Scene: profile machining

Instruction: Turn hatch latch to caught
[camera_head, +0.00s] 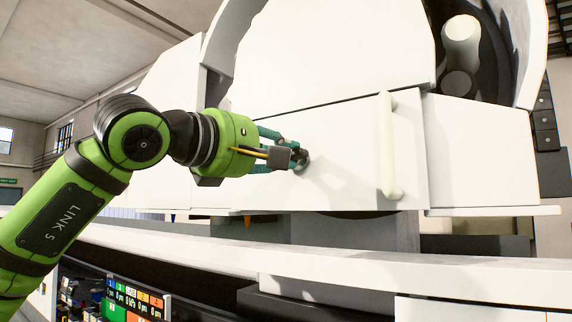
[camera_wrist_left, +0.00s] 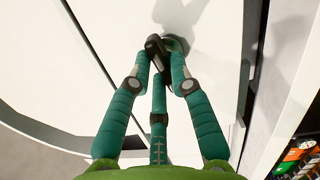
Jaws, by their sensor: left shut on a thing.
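The hatch (camera_head: 345,140) is a large white panel on the machine, with a white vertical bar handle (camera_head: 390,145) near its right side. The hatch latch (camera_head: 302,158) is a small dark knob on the lower left of the hatch. My left gripper (camera_head: 297,157) comes in from the left and is shut on the latch. In the left wrist view its teal fingers close around the dark latch (camera_wrist_left: 155,46), which stands on the white panel. The fingertips partly hide the latch, so I cannot tell its exact turn. My right gripper is not in view.
A white ledge (camera_head: 330,260) of the machine runs below the hatch. At the lower left is a dark panel with coloured displays (camera_head: 135,300). A round opening with a pale cylinder (camera_head: 461,42) is at the upper right.

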